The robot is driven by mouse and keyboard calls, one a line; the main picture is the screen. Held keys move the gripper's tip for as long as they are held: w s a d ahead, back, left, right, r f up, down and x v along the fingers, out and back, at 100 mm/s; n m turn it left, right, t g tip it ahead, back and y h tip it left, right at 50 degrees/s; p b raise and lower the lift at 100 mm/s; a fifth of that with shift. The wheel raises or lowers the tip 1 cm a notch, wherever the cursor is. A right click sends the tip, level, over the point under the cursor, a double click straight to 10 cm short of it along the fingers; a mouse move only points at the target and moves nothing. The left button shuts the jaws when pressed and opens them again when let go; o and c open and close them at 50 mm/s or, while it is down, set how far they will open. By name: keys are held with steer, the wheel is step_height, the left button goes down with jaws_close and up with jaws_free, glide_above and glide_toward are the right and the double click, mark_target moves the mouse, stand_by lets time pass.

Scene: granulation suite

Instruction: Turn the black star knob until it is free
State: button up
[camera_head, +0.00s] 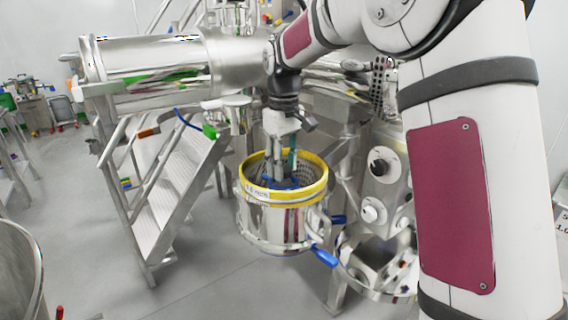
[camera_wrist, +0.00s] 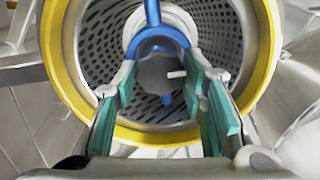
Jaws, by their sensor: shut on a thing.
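The star knob (camera_wrist: 153,76) looks dark grey in the wrist view. It sits in the middle of a perforated basket (camera_wrist: 105,48), in front of a blue arched bracket (camera_wrist: 152,14). A small pale peg or mark shows at its right side. My gripper (camera_wrist: 161,80) has its teal-padded fingers on both sides of the knob and is shut on it. In the head view my gripper (camera_head: 281,178) reaches down from above into the yellow-rimmed steel vessel (camera_head: 283,222). There the knob is hidden or too small to make out.
The vessel's yellow rim (camera_head: 313,190) surrounds my gripper closely. Blue handles (camera_head: 323,257) stick out at its lower right. Steel stairs (camera_head: 185,190) stand to the left, and a steel housing with round knobs (camera_head: 383,170) stands to the right. Grey floor (camera_head: 210,275) is open at the front left.

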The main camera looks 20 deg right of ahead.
steer(key=n, duration=0.4)
steer(key=shift+r+n, duration=0.1)
steer(key=shift+n, duration=0.2)
steer(key=shift+n+p, duration=0.45)
steer(key=shift+n, duration=1.15)
steer(key=o, duration=1.2)
steer(key=shift+c, duration=0.2)
step_height(320, 180, up, 12)
